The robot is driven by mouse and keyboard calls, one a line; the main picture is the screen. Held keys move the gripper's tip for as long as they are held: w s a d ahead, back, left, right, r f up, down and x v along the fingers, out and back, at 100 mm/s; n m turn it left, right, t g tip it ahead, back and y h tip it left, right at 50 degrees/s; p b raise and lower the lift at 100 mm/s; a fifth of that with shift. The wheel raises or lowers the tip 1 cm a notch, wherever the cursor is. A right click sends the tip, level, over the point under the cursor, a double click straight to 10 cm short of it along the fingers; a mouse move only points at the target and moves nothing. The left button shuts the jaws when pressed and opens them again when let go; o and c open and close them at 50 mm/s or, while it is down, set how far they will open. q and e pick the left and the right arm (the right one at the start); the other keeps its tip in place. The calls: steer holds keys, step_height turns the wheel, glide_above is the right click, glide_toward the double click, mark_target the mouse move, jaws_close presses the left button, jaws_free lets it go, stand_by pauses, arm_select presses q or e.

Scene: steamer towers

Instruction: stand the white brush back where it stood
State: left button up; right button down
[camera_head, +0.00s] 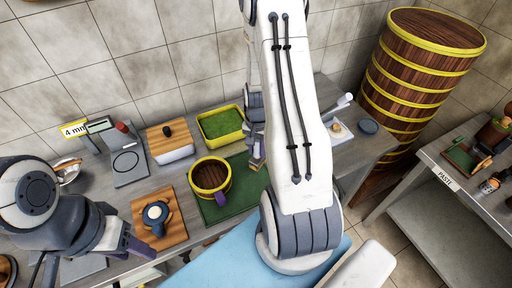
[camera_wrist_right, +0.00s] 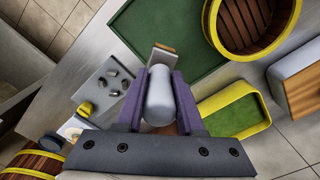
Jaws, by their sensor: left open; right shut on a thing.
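My right gripper (camera_wrist_right: 160,85) is shut on a pale grey-white rounded handle, seen in the right wrist view; I take it as the white brush (camera_wrist_right: 160,98). A flat pale piece with a brown edge (camera_wrist_right: 163,56) shows beyond the handle's end; I cannot tell for sure whether it is the brush's head. In the head view my right arm hides most of this, and the gripper is by the right part of the green mat (camera_head: 222,207). My left gripper (camera_head: 135,245) is open and empty, at the lower left near the wooden board (camera_head: 172,236).
A yellow-rimmed wooden tub (camera_head: 194,176) stands on the mat. A yellow tray (camera_head: 243,117) with a green inside is behind it. A grey plate with several small dark pieces (camera_wrist_right: 105,90) lies beside the gripper. A tall banded barrel (camera_head: 410,70) stands at right.

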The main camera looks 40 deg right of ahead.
mark_target(257, 141)
steer(key=shift+f+b, duration=2.15)
steer(key=shift+f, duration=0.8)
steer(key=shift+f+b, duration=0.45)
steer(key=shift+f, duration=0.1)
steer(key=shift+c, duration=2.2)
jaws_free()
step_height(257, 141, up, 10)
steer(key=shift+r+b, duration=0.25)
steer(key=shift+b, duration=0.6)
